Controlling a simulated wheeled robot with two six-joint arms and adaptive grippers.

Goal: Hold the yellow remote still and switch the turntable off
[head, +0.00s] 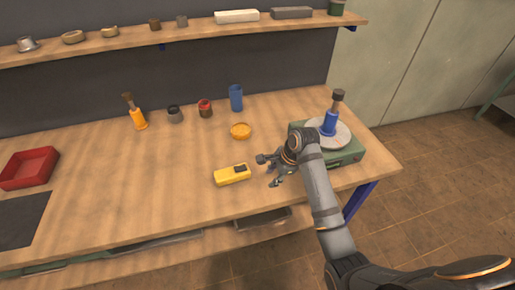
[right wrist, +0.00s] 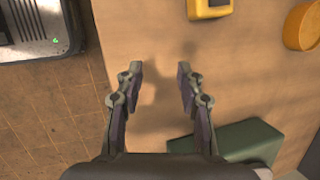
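The yellow remote (head: 226,177) lies flat on the workbench, with a dark patch at its right end. Part of the remote (right wrist: 208,10) shows at the top edge of the right wrist view. The turntable (head: 350,157) has a green box base and a pale round plate; a blue bottle-like thing with a dark top stands on it. My right gripper (head: 268,172) is just right of the remote, apart from it, between remote and turntable. In the right wrist view the right gripper (right wrist: 160,73) is open and empty. My arm hides part of the turntable's front. My left gripper is not in view.
An orange round dish (head: 240,131) lies behind the remote. A blue cup (head: 236,98), red jar (head: 205,108), grey jar (head: 174,113) and orange bottle (head: 139,120) stand farther back. A red tray (head: 29,168) is at far left. The bench left of the remote is clear.

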